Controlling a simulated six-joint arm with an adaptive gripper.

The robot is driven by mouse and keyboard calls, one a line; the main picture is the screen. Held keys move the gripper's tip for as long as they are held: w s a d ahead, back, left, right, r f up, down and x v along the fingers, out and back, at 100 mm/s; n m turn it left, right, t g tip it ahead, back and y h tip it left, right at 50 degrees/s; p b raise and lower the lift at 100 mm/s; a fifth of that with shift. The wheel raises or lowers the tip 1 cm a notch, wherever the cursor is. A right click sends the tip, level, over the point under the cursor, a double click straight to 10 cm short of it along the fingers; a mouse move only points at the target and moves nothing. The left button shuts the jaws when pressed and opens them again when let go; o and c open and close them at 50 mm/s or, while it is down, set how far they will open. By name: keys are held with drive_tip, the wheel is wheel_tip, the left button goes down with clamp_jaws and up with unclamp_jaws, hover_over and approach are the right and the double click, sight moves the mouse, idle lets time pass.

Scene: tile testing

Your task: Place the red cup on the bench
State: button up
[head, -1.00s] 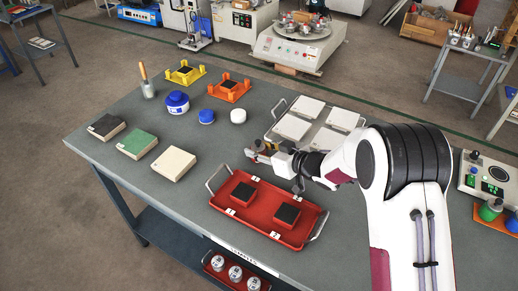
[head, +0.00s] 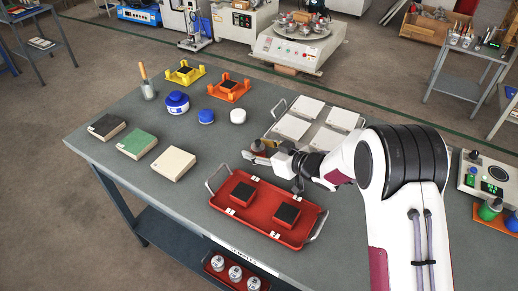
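No thing shaped plainly like a red cup can be made out. Two red square holders with dark tops, one on the left (head: 242,196) and one on the right (head: 286,215), sit apart in a red tray (head: 262,229) at the front of the grey bench (head: 138,183). My gripper (head: 256,152) is over the bench behind the red tray, beside the left end of a light tray. Its fingers point left. A small dark shape shows at the fingers, but I cannot tell whether it is held or part of the gripper.
A tray with several pale tiles (head: 309,110) lies behind my gripper. Three tiles, blue and white jars (head: 177,103), and yellow (head: 184,73) and orange holders (head: 228,89) stand to the left. Bare bench lies left of the red tray. A control box (head: 487,177) is far right.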

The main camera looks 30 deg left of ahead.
drive_tip(key=shift+s+d+f, duration=0.15)
drive_tip(key=shift+s+f, duration=0.2)
drive_tip(key=shift+f, duration=0.4)
drive_tip(key=shift+r, duration=0.35)
drive_tip(key=shift+d+r, duration=0.15)
drive_tip(key=shift+r, duration=0.15)
drive_tip(key=v, duration=1.1)
drive_tip(key=shift+w+d+r, duration=0.1)
drive_tip(key=shift+d+r, duration=0.05)
drive_tip(key=shift+r, duration=0.35)
drive_tip(key=shift+w, duration=0.1)
